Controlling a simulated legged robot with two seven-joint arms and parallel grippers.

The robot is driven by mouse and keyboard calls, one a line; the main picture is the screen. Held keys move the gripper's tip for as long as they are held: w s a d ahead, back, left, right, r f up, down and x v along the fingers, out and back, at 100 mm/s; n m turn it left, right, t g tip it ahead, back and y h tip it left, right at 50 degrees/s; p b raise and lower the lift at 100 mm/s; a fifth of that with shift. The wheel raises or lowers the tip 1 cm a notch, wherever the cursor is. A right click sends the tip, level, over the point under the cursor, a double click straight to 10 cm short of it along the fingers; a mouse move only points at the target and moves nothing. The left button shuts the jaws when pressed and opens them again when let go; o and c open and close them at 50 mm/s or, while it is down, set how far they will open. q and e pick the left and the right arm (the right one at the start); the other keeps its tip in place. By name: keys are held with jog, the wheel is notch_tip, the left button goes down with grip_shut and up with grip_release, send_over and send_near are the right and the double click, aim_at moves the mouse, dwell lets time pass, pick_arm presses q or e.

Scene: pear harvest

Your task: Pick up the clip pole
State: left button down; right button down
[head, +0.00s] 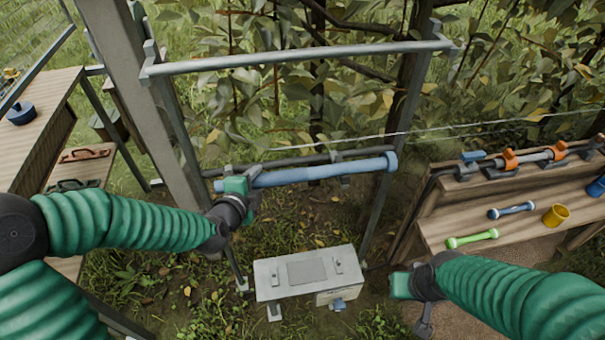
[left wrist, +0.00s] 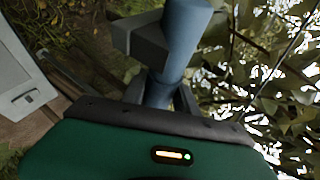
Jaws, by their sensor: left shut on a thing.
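The clip pole (head: 325,174) is a long blue bar with a wider collar at its right end. It lies nearly level across the metal frame, in front of a dark crossbar. My left gripper (head: 242,187) is shut on the pole near its left end. In the left wrist view the blue pole (left wrist: 184,40) runs up from my gripper, with a grey bracket (left wrist: 143,40) against it; I cannot tell whether it bears the pole. My right gripper (head: 405,284) is low on the right, away from the pole; its jaw opening is unclear.
A grey upper bar (head: 300,57) spans the frame above the pole. A pale metal box (head: 308,275) stands on the ground below. A wooden bench (head: 470,220) at right holds dumbbell-shaped pieces and a yellow cup (head: 556,215). A wooden table (head: 45,105) is at left. Leafy branches fill the back.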

pick_arm(q)
jog(key=shift+s+d+f, duration=0.15)
jog(key=shift+d, duration=0.1)
pick_arm(e)
jog(key=shift+d, duration=0.1)
